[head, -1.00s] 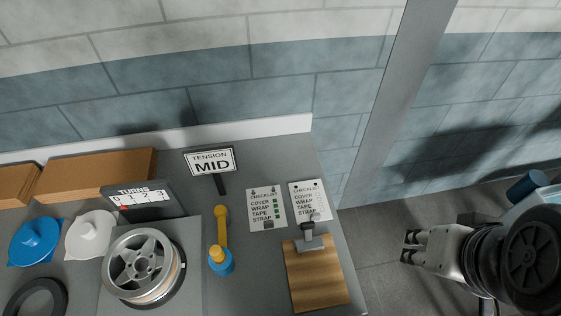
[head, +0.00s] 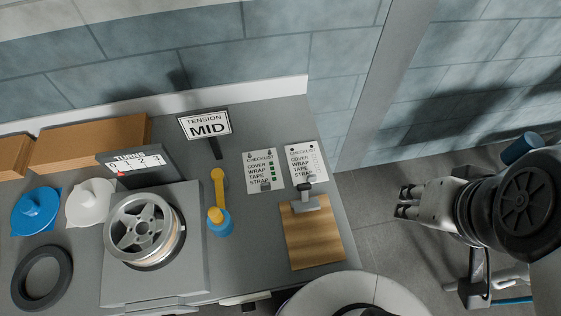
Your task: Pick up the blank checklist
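Two checklist cards lie side by side near the right end of the grey bench. The left checklist (head: 259,172) has green marks beside its lines. The blank checklist (head: 303,162) on the right shows the same words with no green marks. Its lower edge is close to the metal clip of a wooden clipboard (head: 314,240); I cannot tell whether they touch. My gripper (head: 402,202) is off the bench's right side, apart from both cards. Its two fingers point left, with a gap between them, and hold nothing visible.
A yellow-handled blue tool (head: 219,222) stands left of the cards. Behind it is a "TENSION MID" sign (head: 205,124). A wheel (head: 144,231) sits on a grey block further left. A round pale object (head: 352,294) is at the bench's front. Floor shows right of the bench.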

